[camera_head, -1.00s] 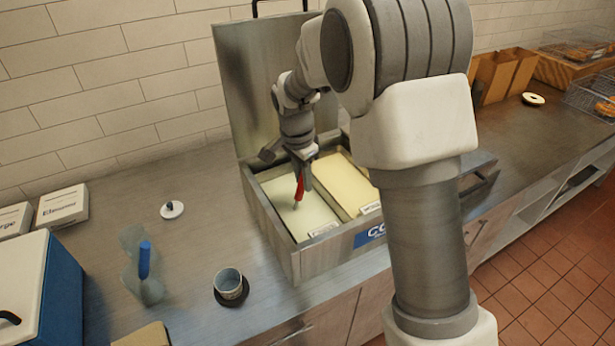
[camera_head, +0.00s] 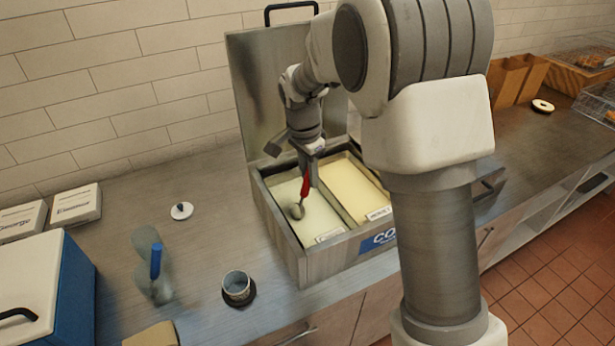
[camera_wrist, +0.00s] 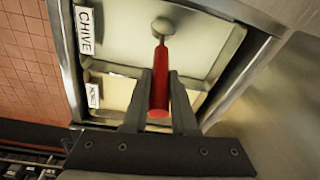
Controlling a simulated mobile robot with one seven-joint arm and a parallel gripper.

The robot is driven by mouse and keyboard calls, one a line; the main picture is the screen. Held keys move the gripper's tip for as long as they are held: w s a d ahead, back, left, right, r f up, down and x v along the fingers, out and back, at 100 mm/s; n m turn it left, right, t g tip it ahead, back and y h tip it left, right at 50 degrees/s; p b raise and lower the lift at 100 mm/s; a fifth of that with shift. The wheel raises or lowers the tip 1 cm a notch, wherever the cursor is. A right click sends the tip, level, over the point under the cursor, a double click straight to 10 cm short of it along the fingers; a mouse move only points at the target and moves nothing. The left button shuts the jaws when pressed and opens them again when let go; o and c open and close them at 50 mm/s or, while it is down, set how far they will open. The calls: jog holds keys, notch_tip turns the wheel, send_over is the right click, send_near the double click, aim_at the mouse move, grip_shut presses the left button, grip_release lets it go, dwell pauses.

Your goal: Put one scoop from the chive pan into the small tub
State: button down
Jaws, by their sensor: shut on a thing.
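My gripper (camera_wrist: 158,92) is shut on the red handle of a scoop (camera_wrist: 160,68), which also shows in the head view (camera_head: 305,187). The scoop's round metal bowl (camera_head: 297,211) is over or at the surface of the pale chive pan (camera_head: 317,212). In the wrist view, the chive pan (camera_wrist: 125,42) carries a CHIVE label. I cannot tell whether the bowl holds any spread. The small tub (camera_head: 237,286) stands open on a dark round base on the counter, left of the cold well. Its lid (camera_head: 181,211) seems to be the white disc with a dark knob behind it.
A second, yellower pan (camera_head: 352,184) lies right of the chive pan in the steel well, whose lid (camera_head: 285,85) stands open behind. White boxes (camera_head: 75,205) and a blue cooler (camera_head: 75,290) stand farther left.

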jog(key=shift+w+d+r+p, duration=0.15)
jog(key=shift+d+r+p, duration=0.15)
jog(key=shift+r+p, duration=1)
jog(key=shift+w+d+r+p, duration=0.2)
jog(key=shift+r+p, duration=0.5)
jog(key=shift+r, duration=1.25)
jog(key=shift+w+d+r+p, duration=0.1)
jog(key=shift+d+r+p, duration=0.25)
jog(key=shift+r+p, duration=0.95)
jog(key=shift+r+b, duration=0.25)
jog(key=shift+b, duration=0.05)
jog(key=shift+s, duration=0.15)
